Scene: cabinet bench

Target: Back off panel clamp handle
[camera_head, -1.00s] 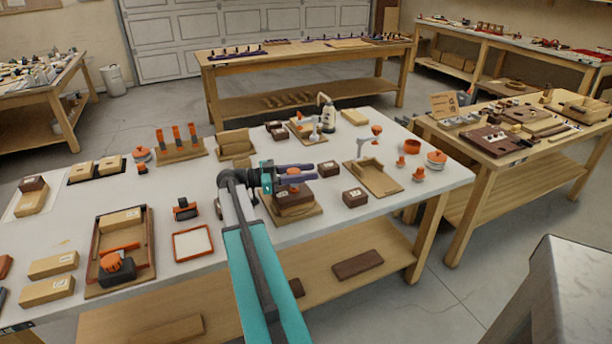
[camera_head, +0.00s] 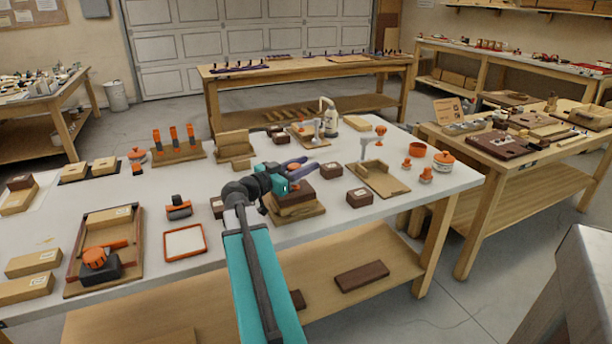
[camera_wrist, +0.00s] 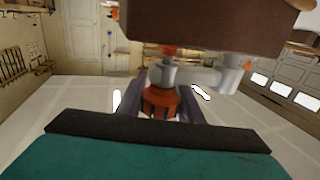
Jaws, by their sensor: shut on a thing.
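The panel clamp stands near the bench's front middle: a dark brown block (camera_head: 297,194) on a light wooden base (camera_head: 298,213). My gripper (camera_head: 304,163) is at the top of this clamp, its purple fingers pointing up and to the right. In the wrist view, the fingers are shut on an orange ribbed handle (camera_wrist: 160,101). A grey metal arm (camera_wrist: 205,77) shows right beside the handle, with the brown block (camera_wrist: 215,25) at the top of the picture. My gripper hides most of the handle and metal arm in the head view.
Small brown blocks (camera_head: 359,196) stand close to the right. A wooden fixture with a grey post (camera_head: 381,177) is farther right. A white-topped orange frame (camera_head: 185,242) and a wooden tray (camera_head: 70,283) lie to the left.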

